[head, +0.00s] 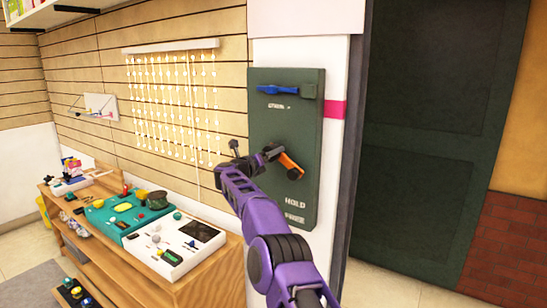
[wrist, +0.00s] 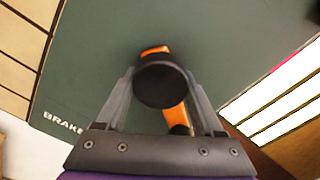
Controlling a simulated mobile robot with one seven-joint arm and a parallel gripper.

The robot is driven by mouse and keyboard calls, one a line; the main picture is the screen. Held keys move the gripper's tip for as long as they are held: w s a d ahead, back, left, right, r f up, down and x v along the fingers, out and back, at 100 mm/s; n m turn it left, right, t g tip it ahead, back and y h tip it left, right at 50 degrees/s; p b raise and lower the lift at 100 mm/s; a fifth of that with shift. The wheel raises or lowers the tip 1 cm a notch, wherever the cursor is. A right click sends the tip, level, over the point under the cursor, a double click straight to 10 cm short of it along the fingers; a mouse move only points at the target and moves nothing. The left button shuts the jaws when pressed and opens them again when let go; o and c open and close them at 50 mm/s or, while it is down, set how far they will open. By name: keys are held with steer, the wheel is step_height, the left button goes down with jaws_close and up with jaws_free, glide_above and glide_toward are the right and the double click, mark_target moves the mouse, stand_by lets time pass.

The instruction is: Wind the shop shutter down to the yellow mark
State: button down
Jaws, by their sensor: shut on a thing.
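A dark green panel (head: 260,130) is fixed to a white post, with a blue lever (head: 276,90) lying nearly level near its top. An orange crank (head: 290,164) with a black knob (wrist: 160,82) sits at the panel's middle. My gripper (head: 266,154) is shut on the black knob; in the wrist view its fingers stand on either side of it. Part of the orange crank arm shows behind the knob in the wrist view (wrist: 177,116). The gripper partly hides the crank in the head view. I cannot make out the shutter or a yellow mark.
A wooden bench (head: 205,283) with a teal tray (head: 112,222) and a white device (head: 168,250) stands at lower left. Strings of lights (head: 175,100) hang on the slatted wall. A dark green door-like surface (head: 430,130) is at right. The word BRAKE is on the panel's lower part.

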steer(key=shift+r+m, duration=0.1)
steer(key=shift+m, duration=0.3)
jaws_free()
steer(key=shift+s+a, duration=0.1)
steer(key=shift+a, duration=0.05)
steer(key=b+v, duration=0.2)
steer(key=v, duration=1.5)
steer(key=shift+s, duration=0.1)
